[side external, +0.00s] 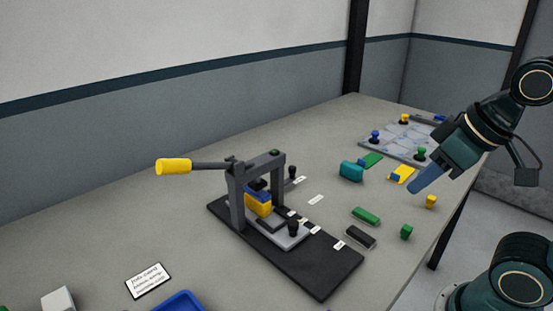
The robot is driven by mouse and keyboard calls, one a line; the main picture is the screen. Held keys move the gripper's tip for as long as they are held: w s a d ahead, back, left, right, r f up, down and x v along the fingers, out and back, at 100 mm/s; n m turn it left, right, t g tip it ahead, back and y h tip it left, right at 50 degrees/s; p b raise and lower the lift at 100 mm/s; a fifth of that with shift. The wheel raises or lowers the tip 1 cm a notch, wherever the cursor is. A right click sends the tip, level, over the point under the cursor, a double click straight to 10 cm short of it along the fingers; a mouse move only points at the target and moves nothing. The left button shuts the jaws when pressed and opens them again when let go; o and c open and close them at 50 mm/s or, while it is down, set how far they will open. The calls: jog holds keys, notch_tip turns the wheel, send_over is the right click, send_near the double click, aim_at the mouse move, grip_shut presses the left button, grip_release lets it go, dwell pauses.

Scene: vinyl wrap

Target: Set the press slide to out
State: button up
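The press (237,205) stands on a dark base plate (320,275) in the middle of the table, with a yellow-ended lever (174,166) pointing left. A light grey slide plate (290,241) with a black knob (293,228) sits on the base, partly outside the press frame on its right side. A yellow and blue block (258,205) shows inside the frame. My gripper (425,185) is in the air at the right, well apart from the press. Its fingers overlap in this view, so I cannot tell whether it is open.
Small green (366,216), black (360,237), yellow (431,201) and teal (352,171) pieces lie between press and gripper. A grey board (385,150) with colored knobs is at the back right. A label card (149,281) and blue tray (180,302) are in front.

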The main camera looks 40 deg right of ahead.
jog(key=shift+o, duration=1.2)
jog(key=shift+w+r, duration=0.1)
jog(key=shift+w, duration=0.1)
jog(key=g, duration=0.6)
send_over(294, 223)
notch_tip(294, 223, down, 3)
jog(key=shift+w+r, duration=0.1)
jog(key=shift+w, duration=0.05)
notch_tip(294, 223, down, 14)
jog(key=shift+r, duration=0.1)
grip_shut()
